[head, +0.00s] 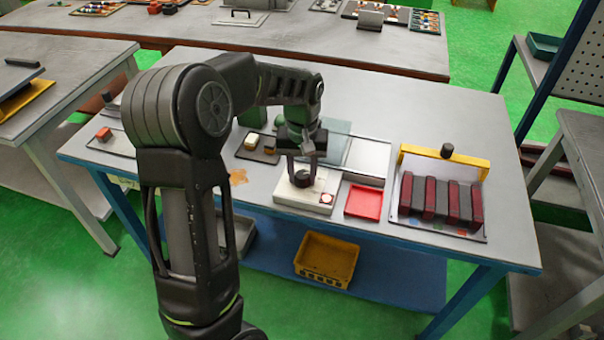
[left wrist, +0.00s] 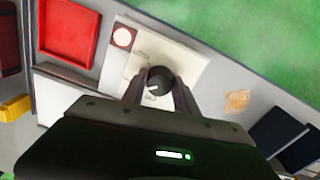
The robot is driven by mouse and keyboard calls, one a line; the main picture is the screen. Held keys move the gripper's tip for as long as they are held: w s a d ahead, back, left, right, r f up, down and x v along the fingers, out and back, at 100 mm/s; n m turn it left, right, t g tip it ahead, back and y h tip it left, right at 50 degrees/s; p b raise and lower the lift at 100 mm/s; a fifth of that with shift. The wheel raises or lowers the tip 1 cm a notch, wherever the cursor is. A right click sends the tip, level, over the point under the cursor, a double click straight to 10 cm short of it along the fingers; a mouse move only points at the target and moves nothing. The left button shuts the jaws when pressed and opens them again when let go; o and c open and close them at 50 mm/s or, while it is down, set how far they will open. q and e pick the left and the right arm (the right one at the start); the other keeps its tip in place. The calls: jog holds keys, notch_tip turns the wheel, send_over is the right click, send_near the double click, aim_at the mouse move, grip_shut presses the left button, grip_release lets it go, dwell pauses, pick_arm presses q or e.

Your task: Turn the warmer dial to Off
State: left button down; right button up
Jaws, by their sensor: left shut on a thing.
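The warmer (head: 322,200) is a low cream-white box near the front edge of the table, with a round red-and-white mark on its right end. Its dark round dial (head: 301,180) stands on top; in the left wrist view the dial (left wrist: 160,80) shows a pale pointer line on its face. My left gripper (head: 302,172) reaches down over the warmer with its fingers on both sides of the dial, shut on it. The left wrist view shows both fingertips (left wrist: 158,84) at the dial. The dial's printed labels are too small to read. My right gripper is not in view.
A red tray (head: 363,201) lies just right of the warmer. Further right is a rack (head: 403,208) of dark red and black blocks with a yellow bar (head: 443,160). A yellow crate (head: 326,259) stands on the shelf below. The table's back right is clear.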

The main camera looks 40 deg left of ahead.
aim_at(303, 175)
pick_arm(q)
jog(key=n, duration=0.5)
jog(key=shift+w+r+n, duration=0.1)
jog(key=shift+n, duration=0.2)
jog(key=n, duration=0.5)
jog(key=shift+p, duration=0.35)
jog(key=c, duration=0.9)
grip_release()
jog(key=shift+c, duration=0.2)
jog(key=shift+r+b, duration=0.35)
jog(key=shift+r, duration=3.5)
